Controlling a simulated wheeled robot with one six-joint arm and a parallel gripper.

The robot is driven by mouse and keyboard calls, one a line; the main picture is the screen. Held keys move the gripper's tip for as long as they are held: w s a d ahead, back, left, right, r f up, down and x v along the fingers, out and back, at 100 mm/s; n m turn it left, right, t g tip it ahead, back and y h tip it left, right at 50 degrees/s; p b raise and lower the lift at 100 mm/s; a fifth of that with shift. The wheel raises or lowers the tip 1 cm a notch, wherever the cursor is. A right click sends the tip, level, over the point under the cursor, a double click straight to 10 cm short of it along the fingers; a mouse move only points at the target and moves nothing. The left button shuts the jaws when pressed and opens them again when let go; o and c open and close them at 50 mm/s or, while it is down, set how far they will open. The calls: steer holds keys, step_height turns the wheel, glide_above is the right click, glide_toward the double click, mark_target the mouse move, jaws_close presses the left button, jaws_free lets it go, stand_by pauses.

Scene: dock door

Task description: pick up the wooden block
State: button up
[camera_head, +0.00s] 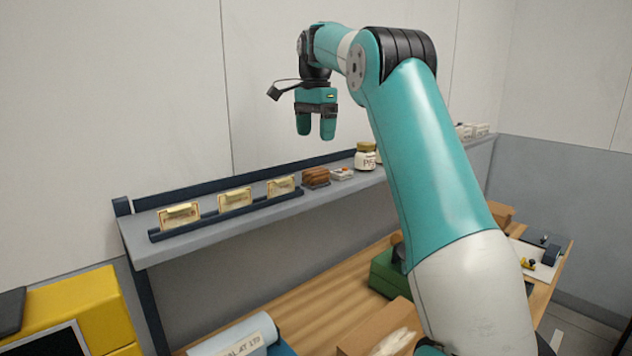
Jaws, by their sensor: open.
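A brown wooden block (316,177) lies on the grey shelf, right of the row of gold-coloured cards and left of a small white item. It looks striped or grooved, though it is small in this view. My gripper (316,137) hangs in the air above the shelf with its two teal fingers pointing down. The fingers are apart and nothing is between them. In the picture the gripper is straight above the block, with a clear gap between; how far apart they are in depth I cannot tell.
Gold cards (235,199) stand in a dark rail on the shelf (160,249). A small white item (342,174) and a labelled jar (365,157) are right of the block. Below is a wooden bench (315,318) with boxes. My arm hides part of the shelf.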

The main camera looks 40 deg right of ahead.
glide_above(316, 169)
step_height(316, 169, down, 5)
steer(key=shift+a+r+p, duration=0.1)
steer(key=shift+a+p, duration=0.05)
steer(key=shift+p, duration=0.25)
steer(key=shift+f+p, duration=1.4)
steer(key=shift+f, duration=1.35)
steer(key=c, duration=1)
steer(key=shift+r, duration=0.1)
step_height(316, 169, up, 20)
steer(key=shift+f, duration=0.1)
